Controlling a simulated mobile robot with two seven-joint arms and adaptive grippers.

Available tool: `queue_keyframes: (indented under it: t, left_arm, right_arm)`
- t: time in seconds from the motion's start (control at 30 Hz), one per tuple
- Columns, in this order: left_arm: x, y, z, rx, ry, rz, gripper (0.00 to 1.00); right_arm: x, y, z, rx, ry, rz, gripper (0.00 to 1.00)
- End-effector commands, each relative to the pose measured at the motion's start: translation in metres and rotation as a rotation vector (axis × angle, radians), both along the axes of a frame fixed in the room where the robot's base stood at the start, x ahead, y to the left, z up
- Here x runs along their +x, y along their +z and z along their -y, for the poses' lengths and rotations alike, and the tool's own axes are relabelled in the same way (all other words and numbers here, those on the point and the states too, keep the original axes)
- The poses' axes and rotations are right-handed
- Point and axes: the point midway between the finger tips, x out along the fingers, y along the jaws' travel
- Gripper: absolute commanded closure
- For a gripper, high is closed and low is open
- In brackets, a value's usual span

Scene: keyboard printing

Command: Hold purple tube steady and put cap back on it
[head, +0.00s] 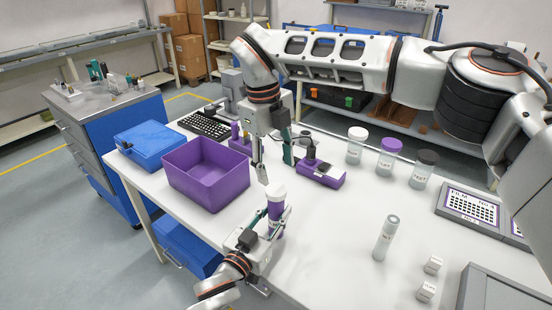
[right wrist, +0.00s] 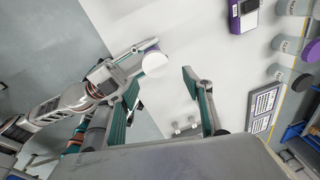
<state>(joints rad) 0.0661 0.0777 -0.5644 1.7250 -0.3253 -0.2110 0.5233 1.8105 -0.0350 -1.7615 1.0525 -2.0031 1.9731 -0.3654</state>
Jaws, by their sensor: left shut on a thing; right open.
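The purple tube (head: 276,216) stands upright near the front of the table, with a white round top (head: 276,190) that looks like a cap seated on it. My left gripper (head: 268,222) is shut around the tube's body. In the right wrist view the white top (right wrist: 155,63) faces the camera, with a purple edge (right wrist: 148,44) beside it. My right gripper (head: 273,170) is open just above the tube, pointing down. In the right wrist view, its fingers (right wrist: 160,82) are spread apart with the white top between and beyond them. No separate loose cap shows.
A purple bin (head: 205,195) and blue box (head: 148,138) stand at the left. A purple device (head: 322,174) lies behind. Several capped jars (head: 389,158) stand at the back right. A grey-white tube (head: 386,238) and two small white boxes (head: 433,264) stand at the right.

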Motion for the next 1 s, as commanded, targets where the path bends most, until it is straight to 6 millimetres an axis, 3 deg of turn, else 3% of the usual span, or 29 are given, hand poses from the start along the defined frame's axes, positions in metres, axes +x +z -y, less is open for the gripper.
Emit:
queue_keyframes:
  t: [0.3, 0.5, 0.7, 1.0]
  left_arm:
    - [0.0, -0.001, 0.0, 0.001, 0.0, -0.002, 1.0]
    - [0.0, -0.001, 0.0, 0.0, 0.0, -0.001, 1.0]
    - [0.0, -0.001, 0.0, 0.0, 0.0, -0.001, 1.0]
    - [0.0, -0.001, 0.0, 0.0, 0.0, -0.001, 1.0]
  right_arm:
    - [0.0, 0.009, 0.001, 0.063, 0.565, -0.067, 0.5]
    - [0.0, 0.013, 0.002, 0.09, 0.826, -0.081, 0.5]
    - [0.0, 0.015, 0.001, 0.103, 0.941, -0.085, 0.5]
    - [0.0, 0.015, 0.001, 0.104, 0.953, -0.086, 0.5]
